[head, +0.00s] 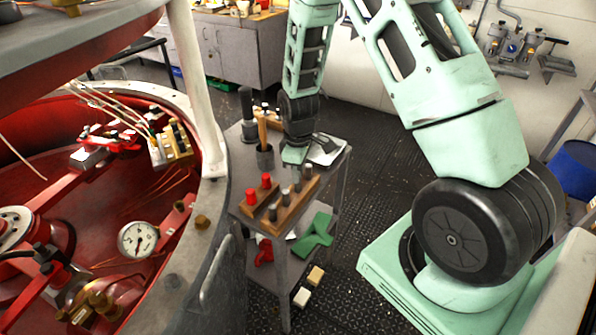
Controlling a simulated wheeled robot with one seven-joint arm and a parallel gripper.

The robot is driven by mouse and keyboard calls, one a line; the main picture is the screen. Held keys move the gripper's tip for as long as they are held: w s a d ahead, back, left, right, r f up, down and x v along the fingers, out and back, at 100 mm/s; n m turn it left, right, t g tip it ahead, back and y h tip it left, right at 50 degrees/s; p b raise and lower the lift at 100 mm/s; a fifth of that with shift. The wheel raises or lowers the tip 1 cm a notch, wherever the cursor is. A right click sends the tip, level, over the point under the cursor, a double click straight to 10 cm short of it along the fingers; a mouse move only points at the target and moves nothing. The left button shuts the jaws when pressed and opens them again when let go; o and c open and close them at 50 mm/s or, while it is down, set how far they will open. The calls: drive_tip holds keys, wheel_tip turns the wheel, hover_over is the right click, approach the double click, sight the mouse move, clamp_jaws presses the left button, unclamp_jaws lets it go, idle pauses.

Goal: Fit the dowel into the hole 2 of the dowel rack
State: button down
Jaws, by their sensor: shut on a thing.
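My gripper (294,159) hangs at the end of my arm above the small grey side table, just behind the racks. It is small here and its fingertips are hard to make out. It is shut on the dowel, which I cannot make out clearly. A wooden dowel rack (291,214) lies slanted along the table's front right part, with several grey-brown pegs standing in a row on it. The pegs cover its holes, and I cannot tell which one is hole 2.
Beside it is a second wooden block (244,209) with red-topped pegs (266,181). A dark cup (264,158) with a wooden handle in it and a dark cylinder (247,112) stand behind. A red-lined round vessel (214,165) borders the table's left. Green and red items lie on the lower shelf.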

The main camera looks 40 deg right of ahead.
drive_tip(key=shift+f+b, duration=0.4)
drive_tip(key=shift+f, duration=0.2)
drive_tip(key=c, duration=1.2)
unclamp_jaws()
drive_tip(key=shift+c, duration=0.2)
drive_tip(key=shift+r, duration=0.15)
wheel_tip(320, 180, up, 17)
drive_tip(key=b, duration=0.2)
drive_tip(key=shift+r, duration=0.1)
